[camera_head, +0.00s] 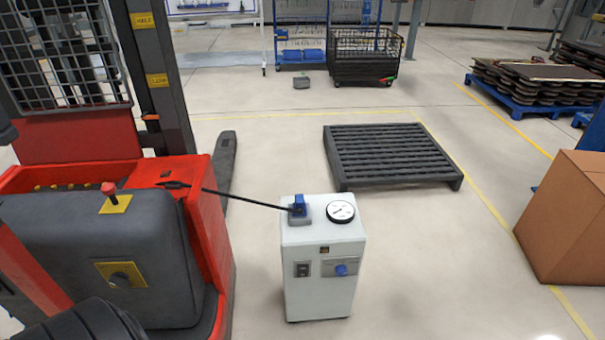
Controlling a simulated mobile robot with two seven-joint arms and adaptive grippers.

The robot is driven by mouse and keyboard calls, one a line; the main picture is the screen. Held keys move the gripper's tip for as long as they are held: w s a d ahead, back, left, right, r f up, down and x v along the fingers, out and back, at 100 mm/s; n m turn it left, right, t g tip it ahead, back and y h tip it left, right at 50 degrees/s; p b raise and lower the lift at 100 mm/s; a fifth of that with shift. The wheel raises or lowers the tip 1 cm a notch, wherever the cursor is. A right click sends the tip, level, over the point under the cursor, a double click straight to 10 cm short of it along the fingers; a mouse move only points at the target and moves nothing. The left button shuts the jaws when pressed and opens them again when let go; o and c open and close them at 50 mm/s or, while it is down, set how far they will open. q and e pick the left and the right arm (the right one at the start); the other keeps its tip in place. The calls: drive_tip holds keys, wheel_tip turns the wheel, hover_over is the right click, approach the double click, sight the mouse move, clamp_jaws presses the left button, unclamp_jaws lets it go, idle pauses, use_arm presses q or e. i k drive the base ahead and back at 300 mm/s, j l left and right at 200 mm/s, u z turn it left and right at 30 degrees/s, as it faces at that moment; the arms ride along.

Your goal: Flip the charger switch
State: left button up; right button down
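The charger (319,250) is a white upright cabinet standing on the floor at the centre bottom. A small black switch (303,270) sits on the left of its front face; its position is too small to tell. To its right is a grey panel with a blue knob (341,270). On top are a round dial gauge (340,212) and a blue connector (298,205). A black cable (245,200) runs from the connector to the red forklift (207,230) on the left.
The forklift fills the left side, with a fork (228,155) reaching along the floor. A dark slatted pallet (388,153) lies behind the charger. A cardboard box (567,215) stands at the right. The floor between charger and box is clear.

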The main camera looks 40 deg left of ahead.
sight(302, 270)
drive_tip(key=u, duration=1.15)
